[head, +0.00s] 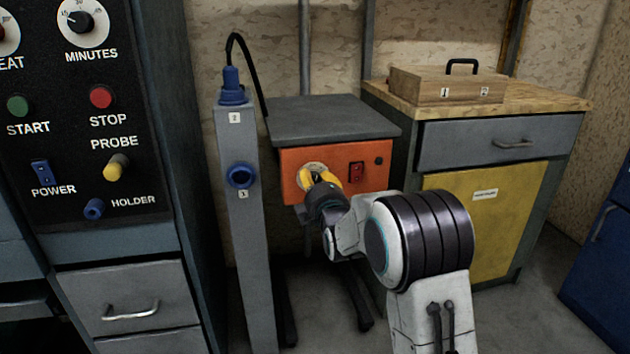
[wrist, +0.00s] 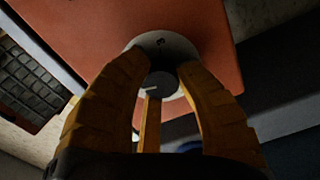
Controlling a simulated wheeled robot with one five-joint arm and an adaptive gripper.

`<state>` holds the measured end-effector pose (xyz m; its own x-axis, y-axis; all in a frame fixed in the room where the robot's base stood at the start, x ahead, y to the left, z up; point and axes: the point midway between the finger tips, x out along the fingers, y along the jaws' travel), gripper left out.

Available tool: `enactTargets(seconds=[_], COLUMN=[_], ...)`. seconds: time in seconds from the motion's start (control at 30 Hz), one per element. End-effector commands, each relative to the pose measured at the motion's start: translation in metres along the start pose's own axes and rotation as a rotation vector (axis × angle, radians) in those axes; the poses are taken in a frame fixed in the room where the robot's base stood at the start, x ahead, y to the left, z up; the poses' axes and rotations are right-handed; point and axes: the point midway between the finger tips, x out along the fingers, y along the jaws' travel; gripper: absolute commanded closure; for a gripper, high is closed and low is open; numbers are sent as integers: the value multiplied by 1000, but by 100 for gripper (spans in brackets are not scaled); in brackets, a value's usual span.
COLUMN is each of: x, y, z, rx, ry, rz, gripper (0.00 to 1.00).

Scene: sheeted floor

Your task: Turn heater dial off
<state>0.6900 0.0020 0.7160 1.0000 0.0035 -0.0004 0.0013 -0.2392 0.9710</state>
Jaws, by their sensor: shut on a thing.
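The heater is a grey-topped box with an orange front panel (head: 330,162) in the middle of the head view. Its dial (wrist: 162,84) is a dark round knob with a pale pointer line, set on a light round plate (wrist: 178,47). In the head view the plate (head: 312,168) shows just above my fingers, and the knob is hidden. My gripper (head: 322,180) has yellow fingers. In the wrist view my gripper (wrist: 165,85) has its fingers around the dial and is shut on it. A red switch (head: 356,172) sits right of the dial.
A grey post (head: 248,230) with blue sockets stands left of the heater. A black control panel (head: 80,120) is at the far left. A wood-topped cabinet (head: 500,143) with a yellow door stands to the right, bearing a wooden box (head: 440,86).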

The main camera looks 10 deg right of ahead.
Motion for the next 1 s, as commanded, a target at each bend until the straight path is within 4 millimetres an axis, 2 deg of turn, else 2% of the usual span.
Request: enactTargets(seconds=[0.03, 0.43, 1.0], x=[1, 1, 1], y=[5, 4, 2], z=[-5, -6, -5], rx=[-34, -222, -256], ry=[9, 9, 9], rz=[14, 13, 10], gripper=[100, 100, 100])
